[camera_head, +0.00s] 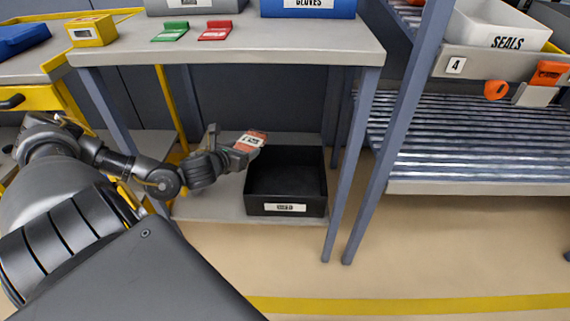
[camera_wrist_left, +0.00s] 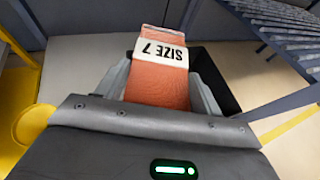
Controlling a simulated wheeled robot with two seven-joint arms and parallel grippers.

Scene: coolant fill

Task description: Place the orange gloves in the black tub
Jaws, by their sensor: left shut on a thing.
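The orange gloves (camera_head: 252,140) are a folded pack with a white band; the band reads SIZE 7 in the left wrist view (camera_wrist_left: 160,85). My left gripper (camera_head: 240,152) is shut on the gloves and holds them beside the upper left edge of the black tub (camera_head: 285,208). The tub stands on the table's lower shelf, with a white label on its front. Its visible inside looks empty. In the left wrist view the gloves hide much of the tub (camera_wrist_left: 215,80). My right gripper is not in view.
The table top (camera_head: 300,40) hangs above the shelf (camera_head: 215,205), with a table leg (camera_head: 350,160) right of the tub. A blue GLOVES bin (camera_head: 308,8) and green and red cards stand on top. A roller rack (camera_head: 480,140) is at right.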

